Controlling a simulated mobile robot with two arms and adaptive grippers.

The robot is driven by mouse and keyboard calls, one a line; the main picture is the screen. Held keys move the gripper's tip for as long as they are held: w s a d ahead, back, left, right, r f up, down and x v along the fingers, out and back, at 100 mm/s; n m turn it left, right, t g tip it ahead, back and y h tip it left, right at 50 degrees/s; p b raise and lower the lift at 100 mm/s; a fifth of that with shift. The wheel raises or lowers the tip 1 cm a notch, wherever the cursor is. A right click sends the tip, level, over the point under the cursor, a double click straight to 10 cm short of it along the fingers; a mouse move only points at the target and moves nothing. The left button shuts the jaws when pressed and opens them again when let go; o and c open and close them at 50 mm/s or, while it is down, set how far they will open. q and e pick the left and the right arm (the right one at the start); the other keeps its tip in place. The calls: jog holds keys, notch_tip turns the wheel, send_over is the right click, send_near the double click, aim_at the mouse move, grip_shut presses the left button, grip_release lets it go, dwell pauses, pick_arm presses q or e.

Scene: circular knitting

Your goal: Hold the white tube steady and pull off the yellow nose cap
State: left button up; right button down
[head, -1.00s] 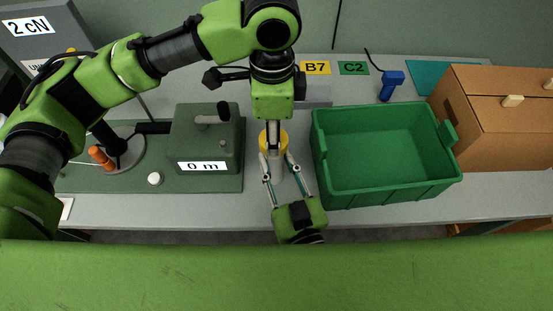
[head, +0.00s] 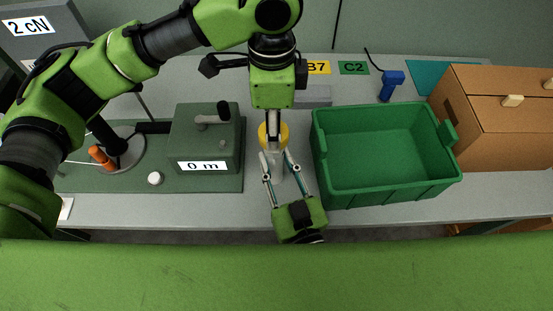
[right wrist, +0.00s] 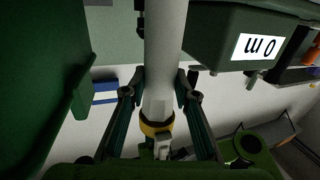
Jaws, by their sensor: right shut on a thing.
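The white tube (right wrist: 166,40) stands upright between the fingers of my right gripper (head: 276,158); only a short part of the tube shows in the head view. The right gripper is shut on the tube. The yellow nose cap (head: 273,134) is at the top of the tube. In the right wrist view, which is upside down, the cap (right wrist: 155,129) shows a dark rim around the narrower tube end. My left gripper (head: 272,127) points straight down from above, shut on the cap. Its fingertips are partly hidden.
A green crate (head: 318,150) stands close to the right of the tube. A green machine (head: 205,140) labelled 0 m stands to the left. A cardboard box (head: 500,125) and a blue hand tool (head: 392,84) are further right. The grey table's front strip is clear.

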pick_arm(q)
jog(key=shift+r, duration=0.5)
pick_arm(e)
jog(key=shift+s+f, duration=0.1)
jog(key=shift+f, duration=0.25)
pick_arm(q)
jog(key=shift+r, duration=3.45)
jog(key=s+a+f+n, duration=0.2)
jog(key=a+f+n, duration=0.1)
jog(key=a+f, duration=0.55)
jog(key=s+a+f+n, duration=0.25)
jog(key=a+f, duration=0.25)
jog(key=a, duration=0.7)
jog(key=s+a+f+n, duration=0.15)
jog(key=a+n, duration=0.45)
jog(key=a, duration=0.6)
jog(key=s+a+n, duration=0.3)
jog(key=a+n, duration=0.3)
jog(key=a, duration=0.6)
jog(key=shift+n, duration=0.25)
notch_tip(320, 180, down, 10)
jog(key=shift+a+f, duration=0.1)
jog(key=shift+a, duration=0.05)
